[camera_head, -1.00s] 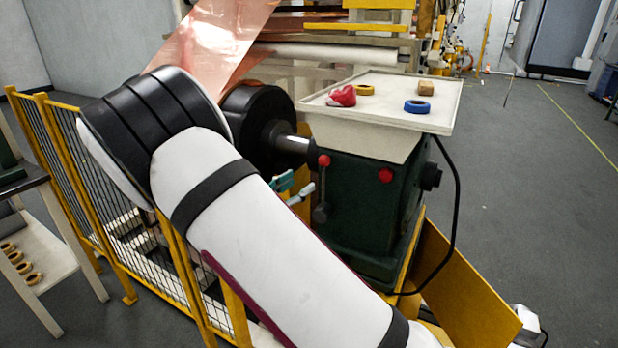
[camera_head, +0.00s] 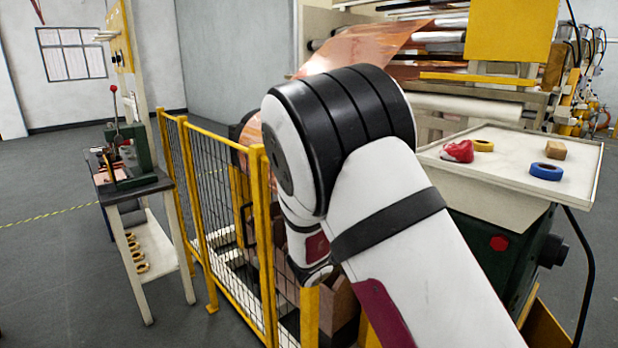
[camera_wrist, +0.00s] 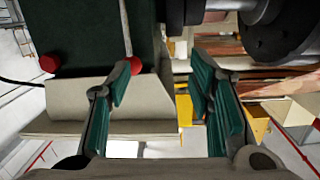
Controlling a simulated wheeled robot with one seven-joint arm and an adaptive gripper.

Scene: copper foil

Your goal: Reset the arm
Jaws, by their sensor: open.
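In the wrist view my gripper (camera_wrist: 165,85) is open, with its green-padded fingers apart and nothing between them. Behind the fingers the dark green machine housing (camera_wrist: 85,30) with red knobs fills the upper left, and the picture looks upside down. In the head view my white and black arm crosses the middle, bent at its elbow. Its lower end hangs behind the yellow fence (camera_head: 262,235), and the gripper fingers do not show there.
The white tray (camera_head: 455,165) on the machine holds a red cloth-like item (camera_head: 458,151), a blue tape roll (camera_head: 546,171), a yellow roll (camera_head: 483,146) and a brown block (camera_head: 555,150). Copper foil (camera_head: 362,46) runs behind my arm. A side table (camera_head: 137,190) stands left; open floor lies beyond.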

